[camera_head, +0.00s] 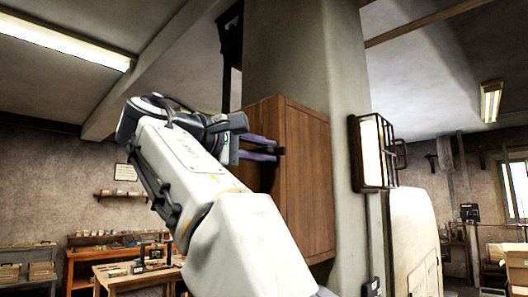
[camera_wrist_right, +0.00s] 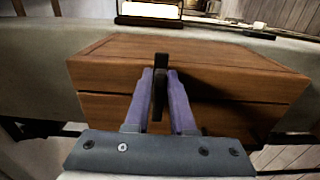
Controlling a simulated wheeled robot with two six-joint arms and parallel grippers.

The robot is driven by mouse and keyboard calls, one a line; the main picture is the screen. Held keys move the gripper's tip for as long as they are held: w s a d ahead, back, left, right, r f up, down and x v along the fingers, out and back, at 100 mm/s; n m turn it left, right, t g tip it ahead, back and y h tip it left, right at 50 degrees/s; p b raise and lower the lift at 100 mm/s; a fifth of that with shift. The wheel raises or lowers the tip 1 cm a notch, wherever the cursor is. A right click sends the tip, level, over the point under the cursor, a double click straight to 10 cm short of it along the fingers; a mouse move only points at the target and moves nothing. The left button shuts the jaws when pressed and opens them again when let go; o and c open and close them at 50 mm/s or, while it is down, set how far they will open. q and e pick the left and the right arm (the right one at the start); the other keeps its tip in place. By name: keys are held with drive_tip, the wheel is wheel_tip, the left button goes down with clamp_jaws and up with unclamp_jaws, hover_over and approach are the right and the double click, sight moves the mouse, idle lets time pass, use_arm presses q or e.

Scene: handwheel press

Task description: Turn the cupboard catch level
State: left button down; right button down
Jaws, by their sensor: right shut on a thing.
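The wooden cupboard (camera_head: 308,180) hangs on a pillar in the head view. Its brown front (camera_wrist_right: 105,78) fills the middle of the right wrist view, with a seam running across it. The catch (camera_wrist_right: 161,66) is a dark narrow bar that lies across this seam. My right gripper (camera_wrist_right: 160,82) has purple fingers, one on each side of the catch, and is shut on it. In the head view my right gripper (camera_head: 268,149) is at the cupboard's left-facing side, and only a dark tip of the catch shows beyond the fingers. My left gripper is not in view.
A caged wall lamp (camera_head: 372,152) is on the pillar to the right of the cupboard. A wooden workbench (camera_head: 130,277) stands low at the left, well away. The space left of the cupboard is open apart from my right arm.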

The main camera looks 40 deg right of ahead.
drive_tip(key=c, duration=0.8)
unclamp_jaws()
drive_tip(key=shift+c, duration=0.2)
drive_tip(key=a, duration=1)
drive_tip(key=shift+s+a, duration=0.25)
drive_tip(key=shift+s, duration=0.15)
